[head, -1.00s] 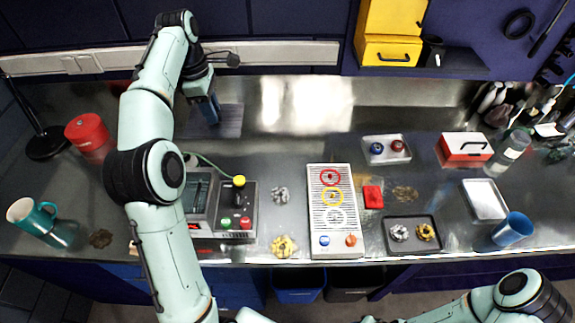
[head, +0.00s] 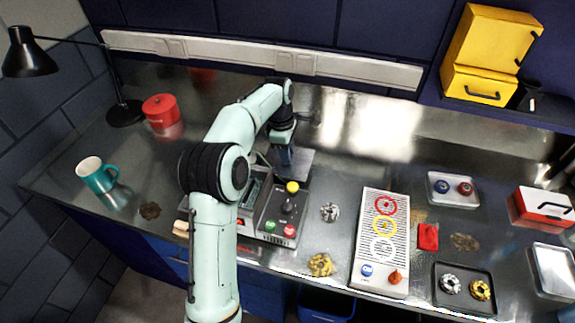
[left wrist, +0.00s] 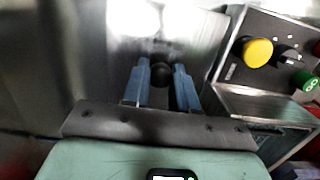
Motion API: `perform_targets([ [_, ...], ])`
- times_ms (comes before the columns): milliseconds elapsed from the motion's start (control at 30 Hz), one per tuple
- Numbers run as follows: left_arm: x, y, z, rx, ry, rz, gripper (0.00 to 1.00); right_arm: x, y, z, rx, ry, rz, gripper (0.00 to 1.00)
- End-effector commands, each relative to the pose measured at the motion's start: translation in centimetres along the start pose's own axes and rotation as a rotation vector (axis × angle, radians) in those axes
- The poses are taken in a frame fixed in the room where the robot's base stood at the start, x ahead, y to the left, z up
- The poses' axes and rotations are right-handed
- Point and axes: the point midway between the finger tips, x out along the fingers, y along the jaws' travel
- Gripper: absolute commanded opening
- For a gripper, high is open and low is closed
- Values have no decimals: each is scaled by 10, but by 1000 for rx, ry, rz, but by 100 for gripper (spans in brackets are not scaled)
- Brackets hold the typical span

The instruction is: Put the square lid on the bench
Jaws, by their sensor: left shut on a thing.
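The square lid (head: 299,164) is a grey metal plate just behind the control box in the head view. It also shows as a blurred shiny plate in the left wrist view (left wrist: 190,35). My left gripper (head: 287,157) is above it, pointing down. In the left wrist view its blue fingers (left wrist: 160,75) are shut on the lid's dark round knob (left wrist: 161,74). I cannot tell whether the lid touches the bench (head: 345,165). My right gripper is not in view.
The control box (head: 272,226) with yellow, red and green buttons stands right in front of the lid; it also fills the wrist view's right side (left wrist: 245,75). A ridged board with rings (head: 369,247) stands farther right. Bare bench lies left of the arm, near the red tin (head: 161,110).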

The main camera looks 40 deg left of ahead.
Motion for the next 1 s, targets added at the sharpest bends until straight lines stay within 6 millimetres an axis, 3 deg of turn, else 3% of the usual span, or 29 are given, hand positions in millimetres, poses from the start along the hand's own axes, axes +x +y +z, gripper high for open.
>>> perform_targets([
  [133, 29, -2, -4, -1, 1, -6, 0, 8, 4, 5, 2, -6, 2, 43],
  [300, 50, -1, -6, 0, 0, -2, 0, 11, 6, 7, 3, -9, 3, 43],
  [733, 55, 0, -7, 0, 0, -1, 0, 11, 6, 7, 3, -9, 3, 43],
  [767, 56, -1, -7, 0, 0, -2, 31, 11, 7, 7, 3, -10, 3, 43],
  [833, 55, 0, -7, 0, 0, -2, 53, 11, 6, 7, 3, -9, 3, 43],
  [1000, 55, 0, -7, 0, 0, -2, 53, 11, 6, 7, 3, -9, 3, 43],
])
